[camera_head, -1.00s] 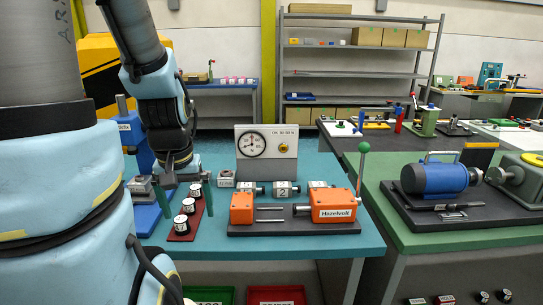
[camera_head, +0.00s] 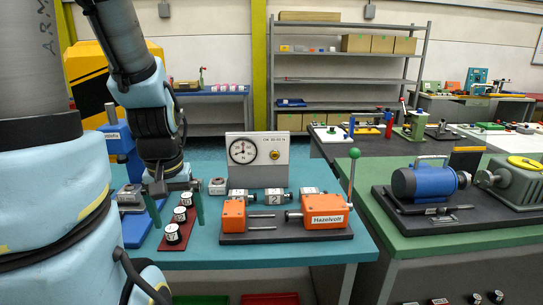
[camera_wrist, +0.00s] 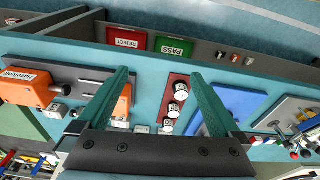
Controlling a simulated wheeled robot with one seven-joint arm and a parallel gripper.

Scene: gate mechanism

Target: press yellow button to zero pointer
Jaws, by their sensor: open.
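The yellow button (camera_head: 275,154) is a round knob on the right half of an upright grey panel (camera_head: 265,175) at the back of the teal table. A round white dial (camera_head: 243,151) with a dark pointer sits on the panel's left half; its exact reading is too small to tell. My gripper (camera_head: 179,218) is open and empty, fingers pointing down, left of the panel and nearer to me, well apart from the button. In the wrist view my gripper (camera_wrist: 158,76) has its fingers spread above the table, with neither button nor dial visible between them.
A red rack with several white-topped cylinders (camera_head: 172,234) stands near my fingers. An orange Hazelvolt device (camera_head: 325,211) with a green-knobbed lever (camera_head: 353,168) stands before the panel. Small numbered blocks (camera_head: 273,197) line the panel's foot. A blue motor (camera_head: 430,180) is on the right-hand table.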

